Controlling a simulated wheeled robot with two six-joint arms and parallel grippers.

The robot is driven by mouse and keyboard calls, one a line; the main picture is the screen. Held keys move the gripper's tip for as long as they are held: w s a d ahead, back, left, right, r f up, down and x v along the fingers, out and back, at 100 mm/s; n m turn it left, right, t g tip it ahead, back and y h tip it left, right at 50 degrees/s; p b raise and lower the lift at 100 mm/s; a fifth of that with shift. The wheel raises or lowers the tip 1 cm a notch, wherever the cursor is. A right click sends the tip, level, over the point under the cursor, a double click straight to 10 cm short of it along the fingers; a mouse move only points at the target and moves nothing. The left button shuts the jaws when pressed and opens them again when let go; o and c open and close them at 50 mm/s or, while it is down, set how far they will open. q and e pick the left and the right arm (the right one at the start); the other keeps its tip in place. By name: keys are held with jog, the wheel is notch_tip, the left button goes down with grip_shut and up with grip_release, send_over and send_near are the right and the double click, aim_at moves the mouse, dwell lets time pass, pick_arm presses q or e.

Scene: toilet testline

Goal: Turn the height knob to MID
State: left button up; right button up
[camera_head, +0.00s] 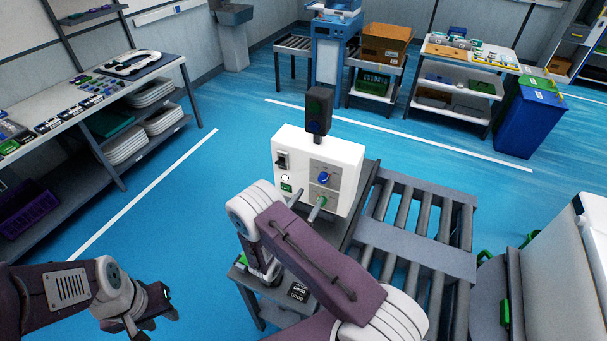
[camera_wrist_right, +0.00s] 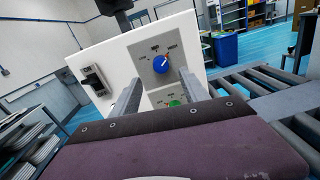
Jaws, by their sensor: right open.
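The white control box (camera_head: 345,160) stands at the end of the roller conveyor. Its front has a blue knob (camera_head: 323,178) above a green knob (camera_head: 322,201); the wrist view shows the blue knob (camera_wrist_right: 160,65) and the green knob (camera_wrist_right: 174,103) too.
A black switch (camera_head: 282,160) is on the panel's left side, and a dark signal lamp (camera_head: 318,110) stands on top of the box. The roller conveyor (camera_head: 420,240) runs to the right. Shelves stand at left; blue floor between is open.

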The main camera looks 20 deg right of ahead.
aim_at(322, 180)
jog(key=p+x, duration=0.3)
jog(key=x, duration=0.6)
jog(key=shift+d+p, duration=0.2)
jog(key=shift+p, duration=0.1)
pick_arm(q)
jog(key=r, duration=0.3)
jog(key=shift+w+d+r, duration=0.1)
jog(key=shift+d+r, duration=0.1)
jog(key=shift+r, duration=0.2)
pick_arm(e)
jog(key=shift+a, duration=0.1)
jog(key=shift+c, duration=0.8)
grip_shut()
